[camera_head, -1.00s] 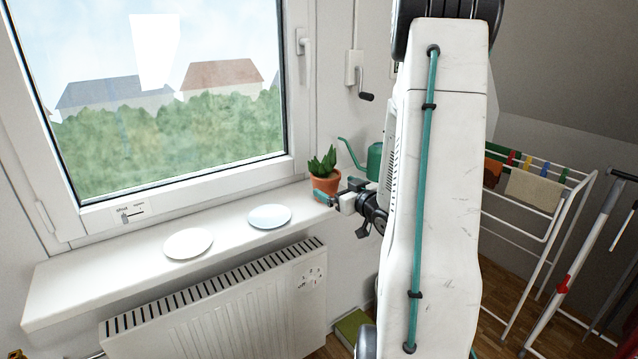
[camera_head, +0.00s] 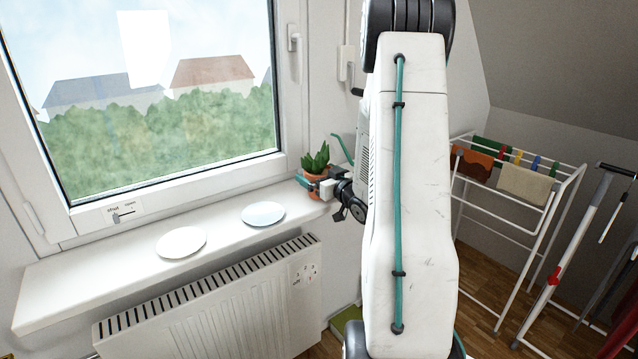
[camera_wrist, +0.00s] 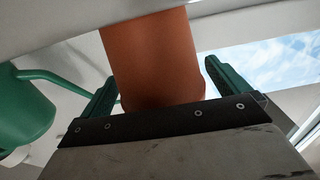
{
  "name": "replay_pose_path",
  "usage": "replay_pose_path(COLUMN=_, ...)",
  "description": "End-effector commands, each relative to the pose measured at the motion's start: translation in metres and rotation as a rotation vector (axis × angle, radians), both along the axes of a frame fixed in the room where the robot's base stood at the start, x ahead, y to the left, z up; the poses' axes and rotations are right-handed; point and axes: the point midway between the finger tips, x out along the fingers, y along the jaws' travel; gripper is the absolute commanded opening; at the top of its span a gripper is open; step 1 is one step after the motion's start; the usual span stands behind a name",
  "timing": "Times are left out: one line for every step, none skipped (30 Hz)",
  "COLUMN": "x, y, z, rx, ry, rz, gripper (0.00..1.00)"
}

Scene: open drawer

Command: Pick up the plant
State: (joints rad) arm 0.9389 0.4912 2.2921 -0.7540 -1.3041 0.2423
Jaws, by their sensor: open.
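The plant (camera_head: 316,160) is a green succulent in a terracotta pot, upright on the right end of the white windowsill. In the wrist view the pot (camera_wrist: 150,55) stands between the two green fingers of my gripper (camera_wrist: 160,85). The fingers are open, one on each side of the pot, with a gap visible on the left. The right finger is close to the pot; I cannot tell whether it touches. My gripper (camera_head: 312,186) also shows at the pot in the head view. The leaves are outside the wrist view.
A green watering can (camera_wrist: 22,108) stands beside the pot. Two plates, one white (camera_head: 181,243) and one pale blue (camera_head: 263,214), lie on the sill (camera_head: 110,270). A radiator (camera_head: 215,310) is below. A drying rack (camera_head: 520,190) stands at right.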

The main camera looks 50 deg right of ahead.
Motion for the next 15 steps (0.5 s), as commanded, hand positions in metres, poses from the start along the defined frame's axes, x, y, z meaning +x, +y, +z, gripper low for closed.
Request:
replay_pose_path(x=0.0002, y=0.0004, z=0.0001, rx=0.000, ry=0.000, rz=0.001, gripper=1.00)
replay_pose_path(x=0.0001, y=0.0004, z=0.0001, rx=0.000, ry=0.000, rz=0.001, gripper=0.94)
replay_pose_path(x=0.0001, y=0.0004, z=0.0001, rx=0.000, ry=0.000, rz=0.001, gripper=0.83)
replay_pose_path(x=0.0001, y=0.0004, z=0.0001, rx=0.000, ry=0.000, rz=0.001, gripper=0.75)
replay_pose_path(x=0.0001, y=0.0004, z=0.0001, rx=0.000, ry=0.000, rz=0.001, gripper=0.67)
replay_pose_path(x=0.0000, y=0.0004, z=0.0001, rx=0.000, ry=0.000, rz=0.001, gripper=0.56)
replay_pose_path(x=0.0000, y=0.0004, z=0.0001, rx=0.000, ry=0.000, rz=0.000, gripper=0.47)
replay_pose_path(x=0.0000, y=0.0003, z=0.0001, rx=0.000, ry=0.000, rz=0.000, gripper=0.40)
replay_pose_path(x=0.0001, y=0.0001, z=0.0011, rx=-0.001, ry=-0.002, rz=0.000, gripper=0.40)
replay_pose_path(x=0.0000, y=0.0001, z=0.0010, rx=-0.001, ry=-0.002, rz=0.000, gripper=0.40)
replay_pose_path(x=0.0000, y=0.0001, z=0.0011, rx=-0.001, ry=-0.002, rz=0.000, gripper=0.40)
replay_pose_path(x=0.0000, y=0.0001, z=0.0010, rx=-0.001, ry=-0.002, rz=0.000, gripper=0.40)
replay_pose_path(x=0.0000, y=0.0001, z=0.0010, rx=-0.001, ry=-0.002, rz=0.000, gripper=0.40)
replay_pose_path(x=0.0000, y=0.0001, z=0.0012, rx=-0.001, ry=-0.002, rz=0.000, gripper=0.40)
replay_pose_path(x=0.0000, y=0.0001, z=0.0015, rx=-0.002, ry=-0.003, rz=0.000, gripper=0.40)
